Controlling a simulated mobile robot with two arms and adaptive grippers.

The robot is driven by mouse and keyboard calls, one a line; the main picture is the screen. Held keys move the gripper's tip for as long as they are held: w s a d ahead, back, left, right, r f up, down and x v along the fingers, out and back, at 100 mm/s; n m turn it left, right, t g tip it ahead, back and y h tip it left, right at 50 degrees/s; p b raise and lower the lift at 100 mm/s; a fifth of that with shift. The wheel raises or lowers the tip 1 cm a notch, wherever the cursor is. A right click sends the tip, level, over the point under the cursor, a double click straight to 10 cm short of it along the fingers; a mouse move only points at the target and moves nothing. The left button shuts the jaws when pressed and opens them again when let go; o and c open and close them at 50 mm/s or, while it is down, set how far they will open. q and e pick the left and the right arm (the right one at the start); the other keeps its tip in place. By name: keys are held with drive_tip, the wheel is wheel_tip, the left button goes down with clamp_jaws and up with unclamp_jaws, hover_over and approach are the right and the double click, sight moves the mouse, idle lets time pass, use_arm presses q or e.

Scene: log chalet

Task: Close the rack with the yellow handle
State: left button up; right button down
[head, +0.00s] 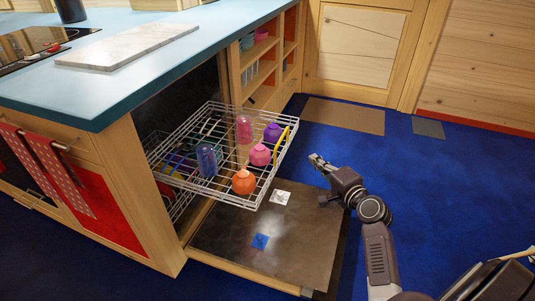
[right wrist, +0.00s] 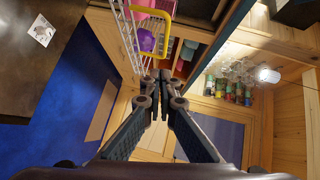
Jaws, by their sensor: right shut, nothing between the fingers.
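The upper wire rack (head: 272,180) is pulled out of the dishwasher under the counter, above the lowered door (head: 300,240). Its yellow handle (head: 281,140) is on the outer edge, facing my right arm; it also shows at the top of the right wrist view (right wrist: 160,20). The rack holds an orange cup (head: 244,182), a pink cup (head: 260,155), a purple cup (head: 272,132), a blue glass (head: 207,160) and a pink glass (head: 244,128). My right gripper (head: 316,160) is shut and empty, just right of the handle and apart from it. My left gripper is not in view.
A lower rack (head: 180,204) sits inside the dishwasher. The blue counter (head: 120,85) with a marble board (head: 128,45) overhangs the opening. Open shelves (head: 265,50) stand beyond the rack. The blue floor (head: 400,165) to the right is clear.

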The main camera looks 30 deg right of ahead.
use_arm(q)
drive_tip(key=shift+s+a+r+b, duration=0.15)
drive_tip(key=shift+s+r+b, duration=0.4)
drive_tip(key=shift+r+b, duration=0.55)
use_arm(e)
drive_tip(key=w+a+f, duration=0.1)
drive_tip(key=w, duration=1.2)
drive_tip(key=shift+a+f, duration=0.2)
drive_tip(key=shift+a, duration=0.2)
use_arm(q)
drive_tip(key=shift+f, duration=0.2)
